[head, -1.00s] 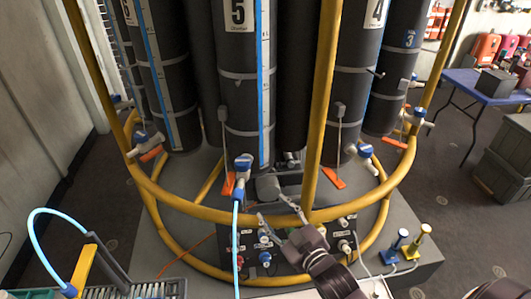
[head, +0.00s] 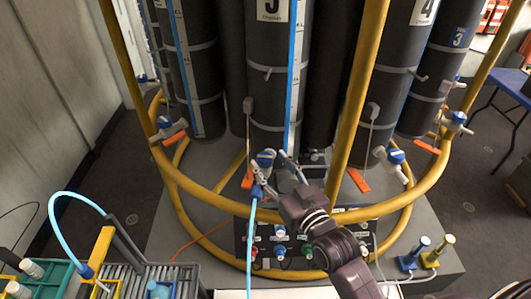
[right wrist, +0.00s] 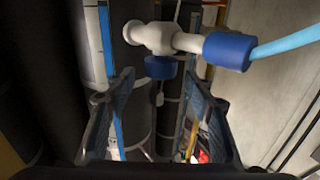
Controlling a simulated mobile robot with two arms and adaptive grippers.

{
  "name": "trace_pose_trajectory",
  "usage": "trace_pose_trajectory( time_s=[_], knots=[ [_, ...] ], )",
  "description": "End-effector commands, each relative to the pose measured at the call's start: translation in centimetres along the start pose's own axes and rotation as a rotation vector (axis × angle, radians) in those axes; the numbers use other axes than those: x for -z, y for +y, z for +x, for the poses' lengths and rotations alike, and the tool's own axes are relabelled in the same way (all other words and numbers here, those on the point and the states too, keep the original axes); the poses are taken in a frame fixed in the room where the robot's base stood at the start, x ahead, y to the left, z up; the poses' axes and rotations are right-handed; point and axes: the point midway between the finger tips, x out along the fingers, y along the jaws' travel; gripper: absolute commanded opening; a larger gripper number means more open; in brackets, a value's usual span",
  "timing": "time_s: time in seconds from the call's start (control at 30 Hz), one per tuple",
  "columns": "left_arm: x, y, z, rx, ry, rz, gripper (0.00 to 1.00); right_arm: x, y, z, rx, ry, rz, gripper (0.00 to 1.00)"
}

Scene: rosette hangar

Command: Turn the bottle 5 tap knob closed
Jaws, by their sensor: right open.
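Bottle 5 (head: 267,100) is a dark upright cylinder in the middle of the head view, its number label cut by the top edge. Its white tap with a blue knob (head: 265,157) sits low on its front. A light blue hose (head: 251,235) hangs from the tap. My right gripper (head: 275,165) is open, its fingers at the tap. In the right wrist view the blue knob (right wrist: 160,67) lies between the two spread fingers, near the tips. The white tap body (right wrist: 155,37) is just above it. Contact cannot be told. My left gripper is out of view.
A yellow rail (head: 230,205) rings the bottles, with a yellow post (head: 355,115) right of bottle 5. A black valve panel (head: 290,245) is below. Neighbouring taps with blue knobs (head: 396,156) stand at the right. A grey rack (head: 150,275) is at the lower left.

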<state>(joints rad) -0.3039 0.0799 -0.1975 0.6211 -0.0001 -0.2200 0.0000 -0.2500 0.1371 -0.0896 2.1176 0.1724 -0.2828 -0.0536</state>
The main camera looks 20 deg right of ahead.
Motion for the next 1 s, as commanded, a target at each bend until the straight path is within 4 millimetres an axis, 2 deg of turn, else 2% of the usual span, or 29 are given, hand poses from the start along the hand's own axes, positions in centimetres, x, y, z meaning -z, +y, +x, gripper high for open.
trace_pose_trajectory(
  time_s=[0.07, 0.17, 0.33, 0.57, 0.93, 1.0],
  knots=[
    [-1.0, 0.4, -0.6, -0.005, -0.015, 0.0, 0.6, 0.3, 0.0, 1.3, 0.0, 0.002, 0.0, 0.49],
    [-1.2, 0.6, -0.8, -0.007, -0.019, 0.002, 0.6, 0.2, 0.0, 2.4, 0.0, 0.002, -0.001, 0.49],
    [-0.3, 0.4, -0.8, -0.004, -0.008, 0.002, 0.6, 0.1, 0.0, 3.2, 0.0, 0.001, -0.002, 0.49],
    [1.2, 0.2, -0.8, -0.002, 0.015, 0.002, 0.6, 0.0, 0.0, 3.2, 0.0, 0.0, -0.002, 0.49],
    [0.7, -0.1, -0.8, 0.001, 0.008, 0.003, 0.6, 0.0, 0.0, 3.2, 0.0, 0.0, -0.002, 0.08],
    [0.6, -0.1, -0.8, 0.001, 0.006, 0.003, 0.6, 0.0, 0.0, 3.2, -0.001, 0.0, -0.002, 0.06]
  ],
)
